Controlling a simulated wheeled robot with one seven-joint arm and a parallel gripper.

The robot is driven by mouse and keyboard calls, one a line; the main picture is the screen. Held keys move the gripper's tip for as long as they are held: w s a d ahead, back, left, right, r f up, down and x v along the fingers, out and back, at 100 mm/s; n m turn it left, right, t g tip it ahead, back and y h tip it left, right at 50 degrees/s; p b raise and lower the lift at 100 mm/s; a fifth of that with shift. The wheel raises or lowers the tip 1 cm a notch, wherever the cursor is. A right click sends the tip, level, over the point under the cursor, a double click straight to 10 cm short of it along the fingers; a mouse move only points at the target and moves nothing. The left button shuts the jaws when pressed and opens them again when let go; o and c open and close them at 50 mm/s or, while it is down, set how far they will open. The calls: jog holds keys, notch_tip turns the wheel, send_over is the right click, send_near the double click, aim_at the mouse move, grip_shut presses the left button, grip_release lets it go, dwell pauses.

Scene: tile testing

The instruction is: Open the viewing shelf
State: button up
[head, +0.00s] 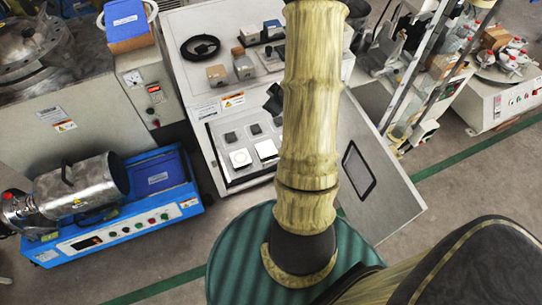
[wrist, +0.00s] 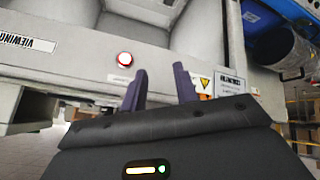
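I cannot tell whether the fingertips touch the front. In the head view the white machine (head: 205,112) holds a recessed tray (head: 238,180) with several square samples. My arm hides part of it and most of my gripper.
A grey panel with a dark window (head: 358,170) stands right of the tray. A blue-based machine with a metal drum (head: 85,190) is at the left. A metal rack (head: 425,80) stands at the back right. Floor (head: 480,200) is open at the right.

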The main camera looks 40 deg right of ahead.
jog(key=s+a+r+m+g, duration=0.1)
jog(key=s+a+r, duration=0.2)
jog(key=a, duration=0.5)
jog(key=s+a+r+m+g, duration=0.1)
jog(key=s+a+r, duration=0.3)
jog(key=a, duration=0.4)
jog(key=s+a+r+m+g, duration=0.1)
jog(key=s+a+r+g, duration=0.2)
jog(key=a, duration=0.5)
jog(key=shift+s+a+r+m+y, duration=0.15)
jog(key=shift+s+r+m+y, duration=0.2)
jog(key=shift+s+r, duration=0.55)
jog(key=shift+s+f, duration=0.15)
